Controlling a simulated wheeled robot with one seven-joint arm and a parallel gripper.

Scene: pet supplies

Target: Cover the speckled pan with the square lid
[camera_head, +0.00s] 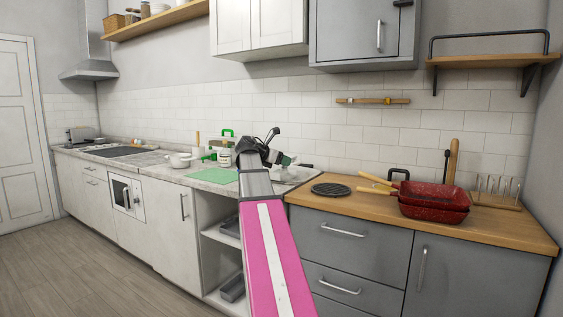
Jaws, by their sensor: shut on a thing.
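A red speckled square pan (433,210) sits on the wooden worktop at the right. A second red square piece seems stacked on it, and two pale wooden handles (375,178) point left. A black loop handle (399,173) shows just behind; I cannot tell what it belongs to. My gripper (275,148) is at the far end of my pink and grey arm, left of the pan and well apart from it. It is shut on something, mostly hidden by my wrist. I cannot make out whether it is the square lid, and no lid shows clearly elsewhere.
A round dark plate (330,189) lies on the wooden worktop (340,205) left of the pan. A wire rack (496,190) stands right of it. A green mat (210,176) and white pot (179,160) lie on the left counter. A shelf (495,61) hangs above.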

